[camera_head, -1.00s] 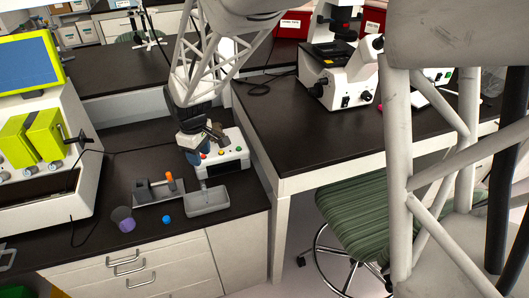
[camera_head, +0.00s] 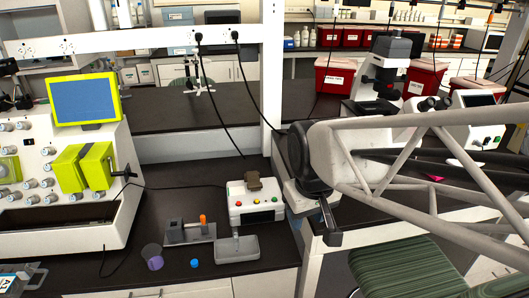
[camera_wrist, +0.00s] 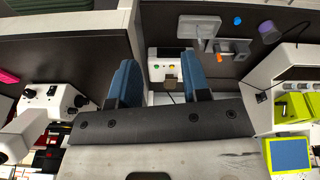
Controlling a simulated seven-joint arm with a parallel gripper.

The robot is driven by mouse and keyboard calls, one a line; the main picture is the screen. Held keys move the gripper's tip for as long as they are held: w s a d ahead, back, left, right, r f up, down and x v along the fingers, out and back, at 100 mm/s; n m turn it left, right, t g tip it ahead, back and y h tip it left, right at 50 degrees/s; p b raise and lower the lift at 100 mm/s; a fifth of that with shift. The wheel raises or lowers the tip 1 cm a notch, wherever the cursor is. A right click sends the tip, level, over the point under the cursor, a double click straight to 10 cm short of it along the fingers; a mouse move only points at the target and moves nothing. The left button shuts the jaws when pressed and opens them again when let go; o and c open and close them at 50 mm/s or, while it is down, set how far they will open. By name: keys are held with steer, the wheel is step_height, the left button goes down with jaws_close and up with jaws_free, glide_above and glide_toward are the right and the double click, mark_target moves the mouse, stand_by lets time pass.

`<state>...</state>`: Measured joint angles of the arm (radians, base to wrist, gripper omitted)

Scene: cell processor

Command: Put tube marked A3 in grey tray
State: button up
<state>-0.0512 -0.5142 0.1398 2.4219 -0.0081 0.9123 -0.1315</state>
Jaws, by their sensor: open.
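The grey tray (camera_head: 237,249) lies on the dark bench in front of the white button box; it also shows in the wrist view (camera_wrist: 200,27). Left of it is a small grey rack (camera_head: 181,233) with an upright orange item (camera_head: 203,219), perhaps a tube. No A3 marking is legible, so I cannot tell which item is that tube. In the wrist view, my gripper (camera_wrist: 160,78) has its two blue fingers wide apart with nothing held between them. The button box and its brown top piece show beyond the gap. In the head view, my arm's dark end is right of the box.
The white box (camera_head: 255,202) with coloured buttons carries a brown piece (camera_head: 254,183). A blue round item (camera_head: 194,263) and a purple cup (camera_head: 152,256) stand near the bench's front. A large machine (camera_head: 65,190) fills the left. A white post (camera_head: 272,80) rises behind.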

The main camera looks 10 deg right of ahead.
steer(key=s+d+m, duration=0.2)
steer(key=s, duration=0.5)
steer(key=shift+r+t, duration=0.3)
steer(key=shift+d, duration=0.1)
stand_by(0.8)
